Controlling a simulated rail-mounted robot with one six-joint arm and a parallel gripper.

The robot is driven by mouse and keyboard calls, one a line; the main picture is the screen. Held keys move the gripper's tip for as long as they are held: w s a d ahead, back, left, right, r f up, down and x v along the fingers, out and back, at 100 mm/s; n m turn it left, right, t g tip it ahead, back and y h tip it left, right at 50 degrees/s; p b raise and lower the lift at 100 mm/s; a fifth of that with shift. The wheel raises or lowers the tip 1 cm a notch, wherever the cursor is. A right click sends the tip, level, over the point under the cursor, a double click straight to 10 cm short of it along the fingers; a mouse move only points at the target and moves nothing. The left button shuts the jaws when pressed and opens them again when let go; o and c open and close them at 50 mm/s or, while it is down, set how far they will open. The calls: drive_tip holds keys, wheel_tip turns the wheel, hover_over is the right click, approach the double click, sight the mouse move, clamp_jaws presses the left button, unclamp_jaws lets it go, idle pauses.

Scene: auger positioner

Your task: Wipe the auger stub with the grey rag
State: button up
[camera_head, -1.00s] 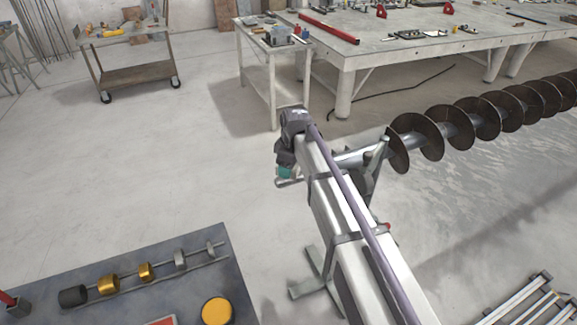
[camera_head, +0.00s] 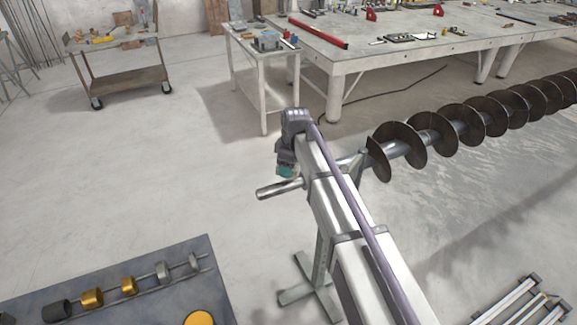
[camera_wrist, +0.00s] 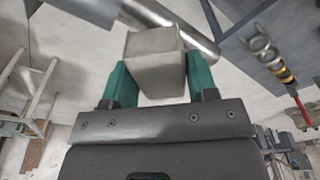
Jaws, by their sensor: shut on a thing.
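The auger stub (camera_head: 279,188) is a bare, shiny metal shaft sticking out left from the auger, its free end pointing left. My gripper (camera_head: 286,172) is just above the stub, a short way in from that end. In the wrist view, the green fingers of my gripper (camera_wrist: 159,82) are shut on the grey rag (camera_wrist: 152,48), which looks like a folded, pale block. The stub (camera_wrist: 190,28) passes behind the rag there. I cannot tell whether the rag touches it. In the head view the rag is hidden by my wrist.
The auger (camera_head: 440,135) with brown flights runs off to the right. A support stand (camera_head: 318,270) is under the shaft, partly hidden by my arm. A dark table (camera_head: 150,300) with rings on a rod is at front left. A workbench (camera_head: 400,55) stands behind.

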drive_tip(key=shift+r+p, duration=2)
drive_tip(key=shift+r, duration=0.35)
